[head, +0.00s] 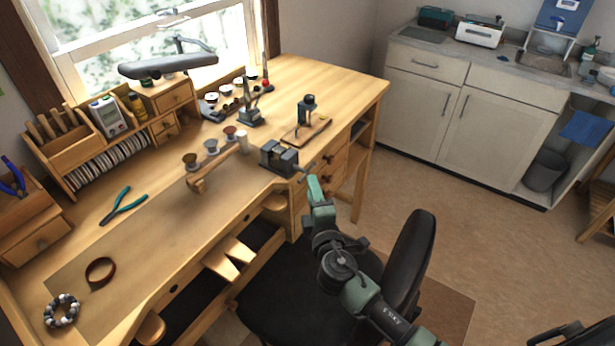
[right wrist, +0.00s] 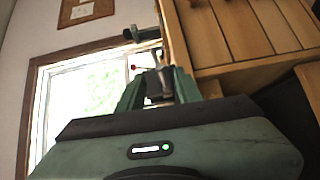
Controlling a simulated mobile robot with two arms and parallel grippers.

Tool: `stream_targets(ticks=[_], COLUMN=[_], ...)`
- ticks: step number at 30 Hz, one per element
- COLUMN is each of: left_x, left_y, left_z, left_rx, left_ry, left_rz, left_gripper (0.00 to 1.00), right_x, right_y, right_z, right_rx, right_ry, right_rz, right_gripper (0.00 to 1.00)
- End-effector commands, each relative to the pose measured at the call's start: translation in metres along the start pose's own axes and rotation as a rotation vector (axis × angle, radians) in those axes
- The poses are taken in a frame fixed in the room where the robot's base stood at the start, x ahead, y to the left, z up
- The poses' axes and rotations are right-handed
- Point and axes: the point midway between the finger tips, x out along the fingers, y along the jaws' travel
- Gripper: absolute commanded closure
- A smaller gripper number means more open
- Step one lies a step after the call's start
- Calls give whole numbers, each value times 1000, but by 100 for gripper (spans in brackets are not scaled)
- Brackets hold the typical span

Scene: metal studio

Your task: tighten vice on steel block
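The dark grey vice (head: 279,157) stands at the front edge of the wooden workbench, its screw and handle (head: 305,168) pointing toward my right arm. I cannot make out a separate steel block in its jaws. My right gripper (head: 310,178) is at the handle side of the vice, close to the handle; contact cannot be told. In the right wrist view the two green fingers of the gripper (right wrist: 158,92) stand apart, with the dark metal of the vice (right wrist: 157,80) showing between and beyond them. My left gripper is not in view.
The workbench (head: 140,235) holds a wooden stand with small cups (head: 211,148), green pliers (head: 122,207), a bracelet (head: 61,310) and a small press (head: 307,107). A black chair (head: 408,262) stands close beside my right arm. Drawers (head: 334,160) sit below the bench top.

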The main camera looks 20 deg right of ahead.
Motion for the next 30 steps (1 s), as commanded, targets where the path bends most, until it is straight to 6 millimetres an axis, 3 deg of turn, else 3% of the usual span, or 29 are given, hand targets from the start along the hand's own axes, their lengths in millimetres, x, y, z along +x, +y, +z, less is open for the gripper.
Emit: stream_targets(ticks=[6,12,23,27,30], left_x=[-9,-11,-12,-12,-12], left_y=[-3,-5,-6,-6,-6], left_z=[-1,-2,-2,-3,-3], left_rx=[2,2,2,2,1], left_ry=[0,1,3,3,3], left_rz=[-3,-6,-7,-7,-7], left_gripper=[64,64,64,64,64], right_x=[37,61,67,67,67], right_y=[4,2,2,2,2], right_z=[0,0,0,0,0], right_rx=[-2,-1,0,0,0], right_ry=[-1,-1,0,0,0], right_rz=[3,1,0,0,0], right_gripper=[65,65,65,99,100])
